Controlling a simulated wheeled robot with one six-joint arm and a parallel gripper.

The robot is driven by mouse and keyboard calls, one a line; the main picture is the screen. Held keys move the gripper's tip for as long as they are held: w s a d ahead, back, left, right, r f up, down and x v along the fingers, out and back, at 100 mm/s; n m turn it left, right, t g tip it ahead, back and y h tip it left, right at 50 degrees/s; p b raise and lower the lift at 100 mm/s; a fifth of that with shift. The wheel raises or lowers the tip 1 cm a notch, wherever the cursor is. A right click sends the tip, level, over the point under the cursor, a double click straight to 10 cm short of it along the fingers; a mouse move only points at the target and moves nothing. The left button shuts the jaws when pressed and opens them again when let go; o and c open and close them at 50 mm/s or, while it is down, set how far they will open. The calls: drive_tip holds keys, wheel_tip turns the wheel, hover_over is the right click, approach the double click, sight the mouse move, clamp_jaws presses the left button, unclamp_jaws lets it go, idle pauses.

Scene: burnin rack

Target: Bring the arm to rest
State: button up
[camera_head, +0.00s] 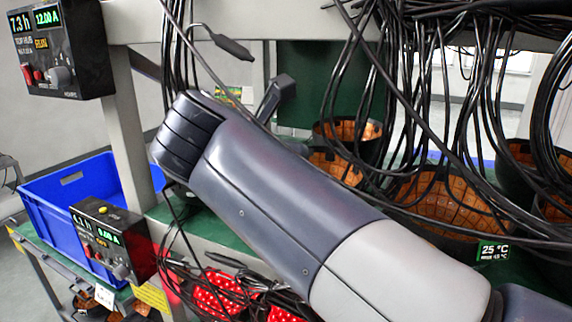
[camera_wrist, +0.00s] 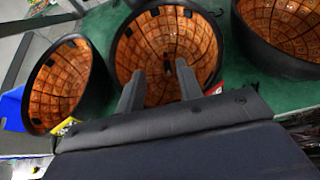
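My arm (camera_head: 270,190) crosses the middle of the head view diagonally, from the lower right to the upper left. Beyond the fingers is a round black bowl-like housing (camera_wrist: 127,50) with a copper-coloured tiled lining. I cannot tell the distance to it. In the head view the gripper is mostly hidden behind the arm; a dark finger-like part (camera_head: 275,96) shows past it.
Black cables (camera_head: 455,110) hang close around the arm. Two black control boxes (camera_head: 50,75) (camera_head: 128,255) are at the left, near a blue crate (camera_head: 45,212). Red lit parts (camera_head: 215,294) are below the arm. Further copper-lined housings (camera_wrist: 60,85) (camera_wrist: 285,25) stand on the green surface (camera_wrist: 232,92).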

drive_tip(key=shift+s+a+r, duration=0.15)
drive_tip(key=shift+s+r, duration=0.1)
drive_tip(key=shift+s, duration=0.15)
drive_tip(key=p+x, duration=0.1)
drive_tip(key=x, duration=1.1)
drive_tip(key=shift+w, duration=0.1)
drive_tip(key=shift+f, duration=0.4)
